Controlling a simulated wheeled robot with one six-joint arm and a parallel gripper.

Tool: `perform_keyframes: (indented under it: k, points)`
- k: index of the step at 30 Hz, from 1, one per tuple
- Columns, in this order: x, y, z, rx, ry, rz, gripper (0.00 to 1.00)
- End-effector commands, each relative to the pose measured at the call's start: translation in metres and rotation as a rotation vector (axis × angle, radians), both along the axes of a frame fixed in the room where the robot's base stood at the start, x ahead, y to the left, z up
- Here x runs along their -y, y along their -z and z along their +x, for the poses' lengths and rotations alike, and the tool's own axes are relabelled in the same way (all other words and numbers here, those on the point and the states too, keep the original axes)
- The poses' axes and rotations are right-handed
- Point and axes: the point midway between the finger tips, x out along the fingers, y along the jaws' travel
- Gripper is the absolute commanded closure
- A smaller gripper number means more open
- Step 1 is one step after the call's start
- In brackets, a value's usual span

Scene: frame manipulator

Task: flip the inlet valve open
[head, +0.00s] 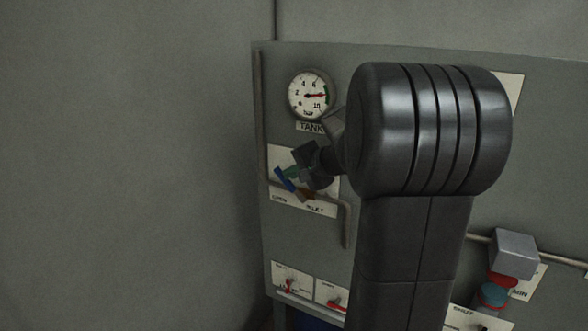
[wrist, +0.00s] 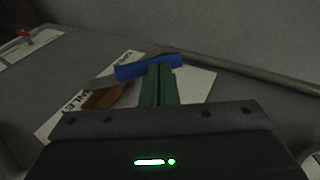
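The inlet valve has a blue handle (head: 286,179) and a brass-brown body (head: 305,194), in front of a white plate (head: 325,209) marked OPEN and INLET. In the wrist view the blue handle (wrist: 150,67) lies crosswise at my fingertips, with the brown body (wrist: 103,97) to the left. My gripper (wrist: 161,82) has its two green fingers side by side, shut with only a thin line between them. The tips meet the handle's edge in the picture; I cannot tell whether they touch it. In the head view my gripper (head: 312,168) is dark and partly hides the valve.
A round TANK gauge (head: 311,95) sits above the valve on the grey panel (head: 400,55). A pipe (head: 347,225) bends down beside the plate. Small red switches (head: 338,306) are below. Another valve with a grey block (head: 516,254) is lower right. My arm hides the panel's middle.

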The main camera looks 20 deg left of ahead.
Motion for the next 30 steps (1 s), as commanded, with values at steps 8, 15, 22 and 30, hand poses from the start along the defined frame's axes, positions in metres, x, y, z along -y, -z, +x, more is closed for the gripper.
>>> perform_keyframes:
  k: [8,15,22,30]
  points:
    - [-0.022,0.011,0.001,0.001,-0.003,0.001,1.0]
    - [-0.037,0.018,0.001,-0.001,-0.006,-0.04,1.0]
    - [-0.044,0.03,0.003,-0.012,-0.002,-0.136,1.0]
    - [-0.05,0.04,0.004,-0.011,-0.001,-0.133,1.0]
